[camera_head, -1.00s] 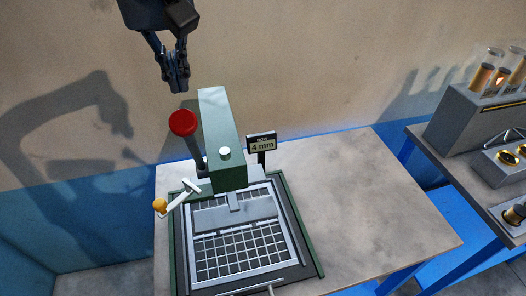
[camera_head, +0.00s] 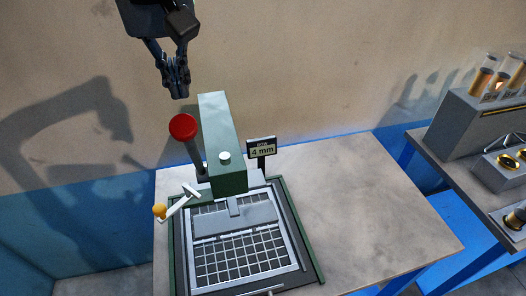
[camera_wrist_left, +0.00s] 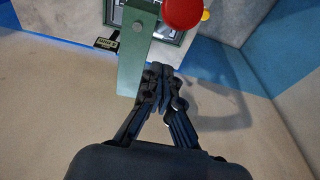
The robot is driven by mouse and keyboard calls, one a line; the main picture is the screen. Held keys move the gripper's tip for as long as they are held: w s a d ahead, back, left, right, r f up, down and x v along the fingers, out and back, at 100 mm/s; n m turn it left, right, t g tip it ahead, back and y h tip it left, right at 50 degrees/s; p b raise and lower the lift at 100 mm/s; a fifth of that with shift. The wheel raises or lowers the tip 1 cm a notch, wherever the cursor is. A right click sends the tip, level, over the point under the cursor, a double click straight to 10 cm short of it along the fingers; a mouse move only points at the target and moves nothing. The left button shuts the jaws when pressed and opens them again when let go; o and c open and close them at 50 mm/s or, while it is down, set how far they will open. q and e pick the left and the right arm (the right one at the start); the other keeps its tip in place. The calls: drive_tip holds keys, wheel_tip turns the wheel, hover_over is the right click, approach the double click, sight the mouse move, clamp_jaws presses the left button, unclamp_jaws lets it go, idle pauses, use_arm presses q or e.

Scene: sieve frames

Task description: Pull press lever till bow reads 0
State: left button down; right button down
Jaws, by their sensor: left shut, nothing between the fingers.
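The press has a green body (camera_head: 222,140) and a lever with a red knob (camera_head: 183,127), standing upright at its left side. The bow display (camera_head: 262,150) reads 4 mm. Under the press head a grey plate lies across a sieve frame (camera_head: 240,258) with a dark grid. My left gripper (camera_head: 180,94) is shut and empty, above and apart from the red knob. In the left wrist view the gripper (camera_wrist_left: 160,70) points at the press, with the red knob (camera_wrist_left: 184,12) beyond its tips to the right. My right gripper is not in view.
A white handle with a yellow knob (camera_head: 160,211) sticks out left of the press. The table (camera_head: 370,210) is bare to the right. A second bench (camera_head: 490,180) at the far right bears grey units with glass tubes.

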sight(191, 150)
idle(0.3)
use_arm(q)
drive_tip(key=shift+s+d+f+b, duration=0.1)
drive_tip(key=shift+s+f+b, duration=0.25)
drive_tip(key=shift+f+b, duration=1.05)
drive_tip(key=shift+s+d+f+b, duration=0.1)
drive_tip(key=shift+s+f+b, duration=0.3)
drive_tip(key=shift+f+b, duration=1)
drive_tip(key=shift+s+d+f+b, duration=0.1)
drive_tip(key=shift+s+f+b, duration=0.25)
drive_tip(key=shift+f+b, duration=1)
drive_tip(key=shift+f+p, duration=0.3)
drive_tip(key=shift+p, duration=0.1)
drive_tip(key=shift+s+d+f+b, duration=0.2)
drive_tip(key=shift+s+f+b, duration=0.3)
drive_tip(key=shift+s+b, duration=0.1)
drive_tip(key=shift+s+f, duration=0.1)
drive_tip(key=shift+s, duration=0.1)
drive_tip(key=shift+s+d, duration=0.1)
drive_tip(key=shift+s, duration=0.1)
